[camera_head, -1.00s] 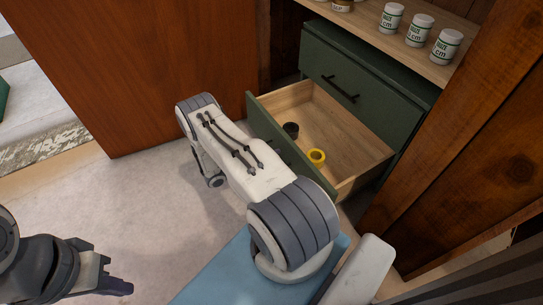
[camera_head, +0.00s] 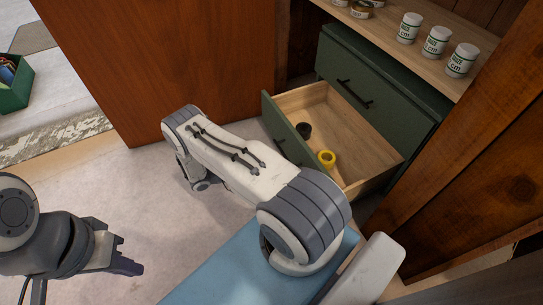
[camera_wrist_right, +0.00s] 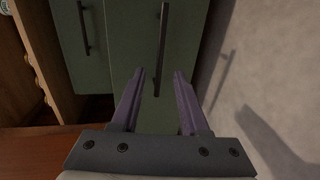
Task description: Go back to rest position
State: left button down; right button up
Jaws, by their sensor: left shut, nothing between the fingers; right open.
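My left gripper (camera_head: 128,266) is at the lower left of the head view, shut and empty, above the pale floor and away from any object. My right arm stretches across the middle of the head view, and its gripper is hidden there. In the right wrist view my right gripper (camera_wrist_right: 158,95) is open and empty. Its fingers point at a green drawer front, with a dark bar handle (camera_wrist_right: 163,45) showing between and beyond them. I cannot tell how far the fingers are from the handle.
White jars (camera_head: 436,41) stand on the shelf above. A brown wooden panel (camera_head: 190,60) is behind my arm. A green box (camera_head: 14,85) stands far left.

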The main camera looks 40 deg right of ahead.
jog(key=shift+w+a, duration=0.1)
jog(key=shift+a, duration=0.25)
jog(key=shift+r, duration=0.1)
jog(key=w+a+r+n+y+p, duration=0.1)
jog(key=a+r+y+p, duration=0.1)
jog(key=a+r, duration=0.55)
jog(key=a+r+n+t+y+p, duration=0.15)
jog(key=a+r, duration=0.35)
jog(key=r, duration=0.5)
jog(key=w+a+r+n+y+p, duration=0.1)
jog(key=a+r+y+p, duration=0.2)
jog(key=a+r, duration=0.45)
jog(key=s+a+r+n+t+y+p, duration=0.1)
jog(key=s+a+r+n+y+p, duration=0.15)
jog(key=s+a+r, duration=0.4)
jog(key=s+a+r+n+t+y+p, duration=0.1)
jog(key=s+a+r+n+y+p, duration=0.2)
jog(key=s+r, duration=0.5)
jog(key=s+a+r+n+t+y+p, duration=0.1)
jog(key=s+a+r+n+y, duration=0.1)
jog(key=s+a+r+y, duration=0.45)
notch_tip(320, 180, up, 40)
jog(key=d+h+p, duration=0.2)
jog(key=p, duration=3.6)
jog(key=shift+w+d+f, duration=0.15)
jog(key=shift+w+f, duration=0.1)
jog(key=shift+w, duration=0.15)
